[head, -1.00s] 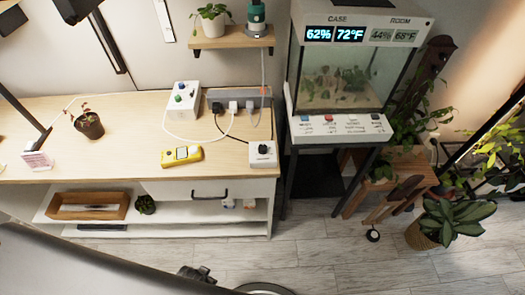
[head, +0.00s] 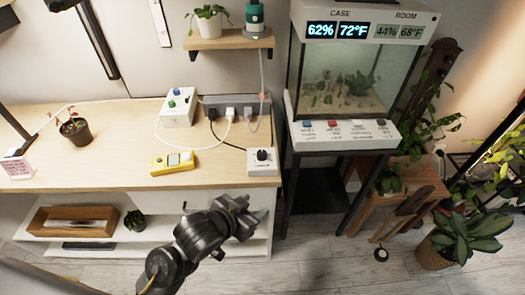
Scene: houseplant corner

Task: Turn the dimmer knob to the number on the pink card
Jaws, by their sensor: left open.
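The dimmer is a small white box with a black knob (head: 262,155), near the right front corner of the wooden bench top. Its markings are too small to read. The pink card (head: 17,167) stands at the far left of the bench; its writing is too small to read. My left gripper (head: 254,214) is open and empty, in front of the bench's front edge and below the dimmer in the picture, apart from it. My right gripper is not in view.
A yellow meter (head: 173,162) lies left of the dimmer. A potted seedling (head: 76,131) is at left. A glass case (head: 340,80) stands right of the bench.

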